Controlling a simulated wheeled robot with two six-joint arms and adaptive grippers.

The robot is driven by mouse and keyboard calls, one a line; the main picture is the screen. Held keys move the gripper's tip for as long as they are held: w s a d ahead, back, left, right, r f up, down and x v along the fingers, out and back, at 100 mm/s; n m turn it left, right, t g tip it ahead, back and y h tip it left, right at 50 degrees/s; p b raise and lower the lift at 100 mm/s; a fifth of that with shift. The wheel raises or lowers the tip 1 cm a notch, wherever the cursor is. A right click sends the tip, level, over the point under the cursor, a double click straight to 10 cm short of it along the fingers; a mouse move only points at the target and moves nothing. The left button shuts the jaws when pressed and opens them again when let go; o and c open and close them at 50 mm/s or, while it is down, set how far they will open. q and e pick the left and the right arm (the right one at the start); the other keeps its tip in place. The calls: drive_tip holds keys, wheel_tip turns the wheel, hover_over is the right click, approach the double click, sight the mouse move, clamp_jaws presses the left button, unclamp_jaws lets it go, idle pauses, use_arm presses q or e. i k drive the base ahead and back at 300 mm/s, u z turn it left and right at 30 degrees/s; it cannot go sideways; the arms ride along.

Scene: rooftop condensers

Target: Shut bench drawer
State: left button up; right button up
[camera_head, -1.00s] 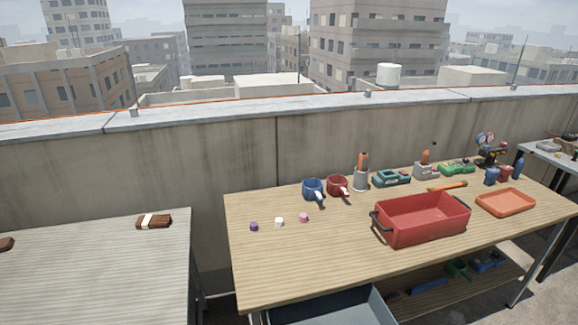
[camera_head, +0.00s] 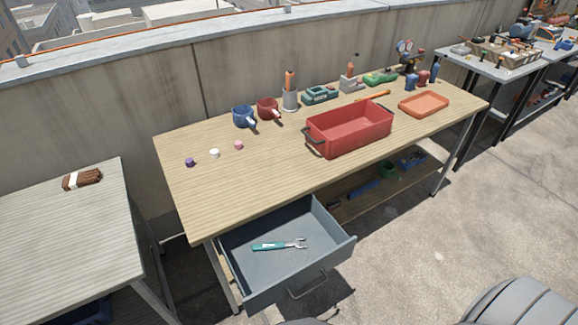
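The bench drawer (camera_head: 262,270) is a grey-blue open box under the left part of the wooden workbench (camera_head: 270,175). It is pulled well out toward me. Its front panel (camera_head: 300,276) faces the lower right and carries a bar handle (camera_head: 308,286). A teal-handled tool with a forked metal end (camera_head: 278,244) lies flat on the drawer floor. Neither of my grippers is in the head view.
A red toolbox (camera_head: 348,132), an orange tray (camera_head: 423,104), mugs (camera_head: 244,116) and several small items stand on the bench. A grey table (camera_head: 68,232) stands at left. Concrete floor is open at right. A grey ribbed object (camera_head: 515,303) shows at the lower right.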

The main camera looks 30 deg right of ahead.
sight(265, 278)
drive_tip(key=z, duration=1.8)
drive_tip(key=k, duration=1.05)
drive_tip(key=u, duration=1.35)
drive_tip(key=i, duration=0.5)
drive_tip(key=u, duration=0.05)
